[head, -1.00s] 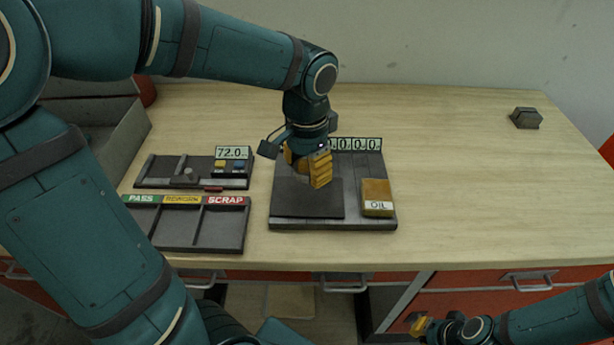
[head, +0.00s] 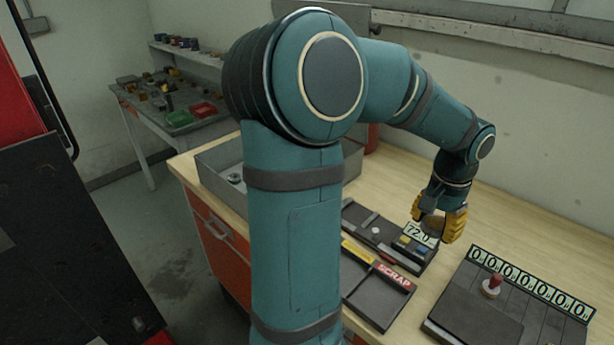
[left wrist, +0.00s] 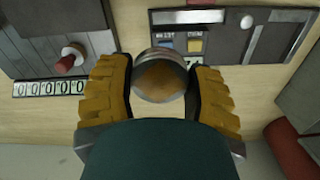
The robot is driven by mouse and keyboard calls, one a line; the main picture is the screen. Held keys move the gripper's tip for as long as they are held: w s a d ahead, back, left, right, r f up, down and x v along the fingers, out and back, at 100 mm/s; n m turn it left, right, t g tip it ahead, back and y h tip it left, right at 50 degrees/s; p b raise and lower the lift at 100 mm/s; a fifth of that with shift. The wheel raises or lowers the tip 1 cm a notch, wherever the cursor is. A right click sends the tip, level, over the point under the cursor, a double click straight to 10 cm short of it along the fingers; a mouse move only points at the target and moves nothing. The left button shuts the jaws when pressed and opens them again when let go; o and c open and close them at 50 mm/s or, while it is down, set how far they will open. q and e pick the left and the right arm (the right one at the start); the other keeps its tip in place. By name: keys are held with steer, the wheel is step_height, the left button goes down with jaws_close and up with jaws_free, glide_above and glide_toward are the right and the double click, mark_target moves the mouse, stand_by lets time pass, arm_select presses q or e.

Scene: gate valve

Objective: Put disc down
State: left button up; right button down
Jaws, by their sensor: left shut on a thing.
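My left gripper (head: 440,222) is shut on a round disc (head: 432,227), with a finger on either side of it. In the left wrist view the disc (left wrist: 160,75) has a grey metal rim and a brownish face. It is held above the bench, near the dark fixture (head: 380,238) with the 72.0 display (head: 420,235) and its yellow and blue buttons. I cannot tell its exact height above the fixture. The sorting tray (head: 378,296) with the SCRAP label is partly hidden by my left arm. My right gripper is not in view.
A dark board (head: 470,320) with a row of zero counters (head: 530,290) and a red-handled knob (head: 492,284) lies to the right. A grey bin (head: 215,180) with a round part inside stands behind my arm. Bare bench (head: 515,220) lies beyond the gripper.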

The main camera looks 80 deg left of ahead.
arm_select(q)
steer(key=s+a+n+p, duration=0.1)
steer(key=s+a+n, duration=0.75)
steer(key=a, duration=0.65)
steer(key=s+a+f+n, duration=0.1)
steer(key=s+a+n, duration=0.2)
steer(key=s+a, duration=0.5)
steer(key=s+a+n, duration=0.3)
steer(key=s+a, duration=0.1)
steer(key=s, duration=0.7)
steer(key=shift+d+f+b, duration=0.1)
steer(key=shift+f+b, duration=0.95)
steer(key=shift+f, duration=3.8)
steer(key=shift+f, duration=0.15)
steer(key=o, duration=1.2)
steer(key=shift+o, duration=0.2)
